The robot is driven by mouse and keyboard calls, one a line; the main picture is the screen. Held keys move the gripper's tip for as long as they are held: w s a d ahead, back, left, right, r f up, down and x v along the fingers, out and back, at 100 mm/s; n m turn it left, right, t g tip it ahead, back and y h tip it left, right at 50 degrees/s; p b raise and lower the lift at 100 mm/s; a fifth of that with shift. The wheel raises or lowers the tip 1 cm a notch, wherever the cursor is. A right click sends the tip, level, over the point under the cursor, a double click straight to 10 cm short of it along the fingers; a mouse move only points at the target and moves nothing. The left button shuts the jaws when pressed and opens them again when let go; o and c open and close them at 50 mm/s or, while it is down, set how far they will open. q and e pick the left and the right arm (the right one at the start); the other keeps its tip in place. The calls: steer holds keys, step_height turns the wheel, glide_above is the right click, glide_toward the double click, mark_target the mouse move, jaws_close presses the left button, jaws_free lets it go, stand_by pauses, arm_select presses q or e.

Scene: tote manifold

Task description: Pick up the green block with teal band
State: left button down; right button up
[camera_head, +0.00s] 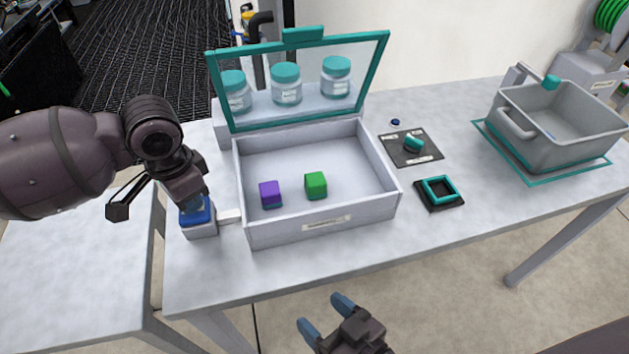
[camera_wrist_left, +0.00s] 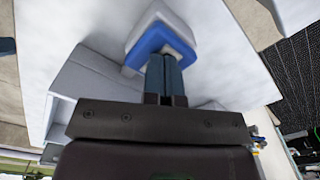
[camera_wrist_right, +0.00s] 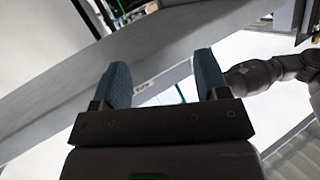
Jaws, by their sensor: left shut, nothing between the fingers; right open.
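The green block (camera_head: 316,185) sits inside the open box (camera_head: 325,226), right of a purple block (camera_head: 270,192). A teal band on the green block cannot be made out; a blue-teal strip shows under the purple block. My left gripper (camera_head: 194,207) is shut with its tips at the blue top of a small white-based block (camera_head: 199,229) left of the box; the blue top (camera_wrist_left: 161,42) also shows at its fingertips in the left wrist view. My right gripper (camera_head: 322,316) is open and empty in front of the table, with its fingers apart in the right wrist view (camera_wrist_right: 165,85).
The box's teal-framed clear lid (camera_head: 298,38) stands open at the back. Jars (camera_head: 286,84) stand behind it. Right of the box are a dark pad (camera_head: 432,152) with a teal piece, a teal square frame (camera_head: 440,190) and a grey tote (camera_head: 560,155). The table's front right is clear.

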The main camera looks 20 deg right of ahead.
steer(key=a+r+t+y, duration=0.1)
steer(key=a+r+y, duration=0.3)
steer(key=a+r, duration=0.5)
step_height(320, 180, up, 7)
steer(key=n+g+h, duration=0.3)
steer(key=n+g, duration=1)
steer(key=n, duration=0.1)
glide_above(318, 178)
steer(key=s, duration=0.5)
steer(key=shift+a+r, duration=0.1)
steer(key=shift+a, duration=0.2)
steer(key=w+d+r+n+g+h, duration=0.1)
steer(key=w+d+r+h, duration=0.2)
steer(key=w+d+r, duration=0.15)
steer(key=shift+d+x, duration=0.15)
steer(key=shift+x, duration=2.9)
steer(key=shift+d+x, duration=0.1)
steer(key=shift+x, duration=2.9)
steer(key=shift+f, duration=0.15)
steer(key=shift+c, duration=0.3)
steer(key=c, duration=0.9)
